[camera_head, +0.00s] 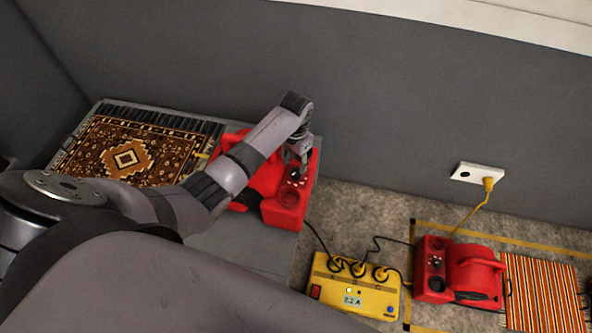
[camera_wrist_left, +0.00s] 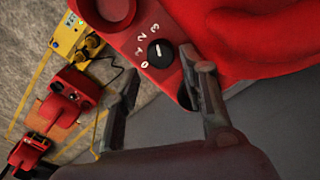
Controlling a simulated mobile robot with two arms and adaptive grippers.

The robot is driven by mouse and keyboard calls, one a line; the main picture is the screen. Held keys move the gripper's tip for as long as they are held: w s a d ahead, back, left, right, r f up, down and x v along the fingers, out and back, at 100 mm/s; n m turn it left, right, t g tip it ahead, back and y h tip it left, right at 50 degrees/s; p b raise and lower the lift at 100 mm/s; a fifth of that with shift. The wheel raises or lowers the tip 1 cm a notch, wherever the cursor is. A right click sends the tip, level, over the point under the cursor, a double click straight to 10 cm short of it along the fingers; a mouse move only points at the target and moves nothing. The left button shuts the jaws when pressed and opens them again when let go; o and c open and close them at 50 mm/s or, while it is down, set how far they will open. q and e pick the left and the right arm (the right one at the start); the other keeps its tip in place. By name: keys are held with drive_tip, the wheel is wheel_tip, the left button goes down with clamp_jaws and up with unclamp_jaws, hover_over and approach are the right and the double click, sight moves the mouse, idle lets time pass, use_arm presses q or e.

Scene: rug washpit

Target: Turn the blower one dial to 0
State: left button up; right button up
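A red blower (camera_head: 287,204) stands on a grey surface beside the wall, partly covered by my left arm. Its black dial (camera_wrist_left: 160,53) sits on a red panel with white marks 0, 1, 2 and 3 around it. I cannot tell for certain which mark the pointer faces. My left gripper (camera_head: 303,160) is over this panel. In the left wrist view its fingers (camera_wrist_left: 166,72) are apart and empty, with the dial showing beyond the gap between them. I cannot tell whether a finger touches the panel. My right gripper is not in view.
A yellow power box (camera_head: 354,285) with plugs and cables sits on the floor. Another red blower (camera_head: 458,270) stands right of it, beside a striped rug (camera_head: 545,292). A patterned rug (camera_head: 130,152) lies at the left. A wall socket (camera_head: 478,173) has a yellow cable.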

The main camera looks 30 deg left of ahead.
sight(296, 172)
use_arm(q)
wheel_tip(296, 172, down, 5)
drive_tip(key=shift+b, duration=0.4)
drive_tip(key=shift+c, duration=0.5)
drive_tip(key=c, duration=0.8)
